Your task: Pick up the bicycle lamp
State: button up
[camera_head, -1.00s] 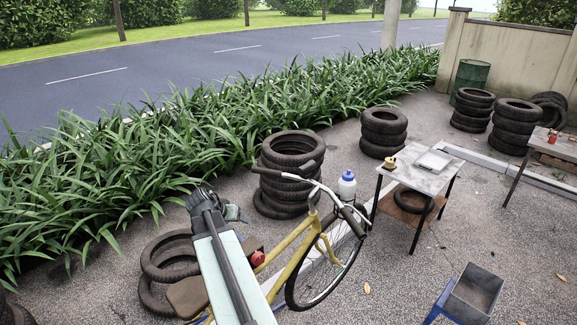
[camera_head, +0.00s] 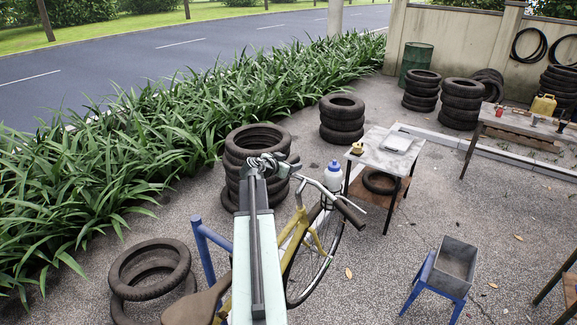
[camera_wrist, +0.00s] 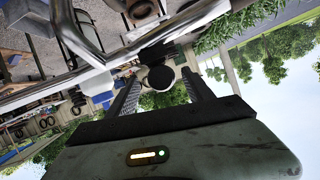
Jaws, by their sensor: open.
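The yellow bicycle (camera_head: 297,232) stands in front of me, with its curved handlebar (camera_head: 312,181) just right of my gripper (camera_head: 268,160) in the head view. In the wrist view a dark, round-faced thing (camera_wrist: 157,77), probably the bicycle lamp, shows between the two fingers of my gripper (camera_wrist: 160,84), close to a silver handlebar tube (camera_wrist: 125,48). The fingers are apart. I cannot tell whether they touch the dark thing. I cannot make out the lamp in the head view, where my arm covers part of the bicycle.
A tyre stack (camera_head: 258,140) stands behind my gripper. A white bottle with a blue cap (camera_head: 333,175) shows beside the handlebar. A small table (camera_head: 376,158) and a grey bin on blue legs (camera_head: 452,262) stand to the right. Open paving lies between them.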

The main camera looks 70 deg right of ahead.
aim_at(295, 160)
jog(key=x, duration=0.2)
jog(key=b+x, duration=0.2)
jog(key=x, duration=0.1)
jog(key=shift+w+d+f, duration=0.2)
jog(key=shift+w+d, duration=0.05)
jog(key=shift+d, duration=0.1)
jog(key=shift+a+r, duration=0.1)
jog(key=shift+a, duration=0.05)
grip_shut()
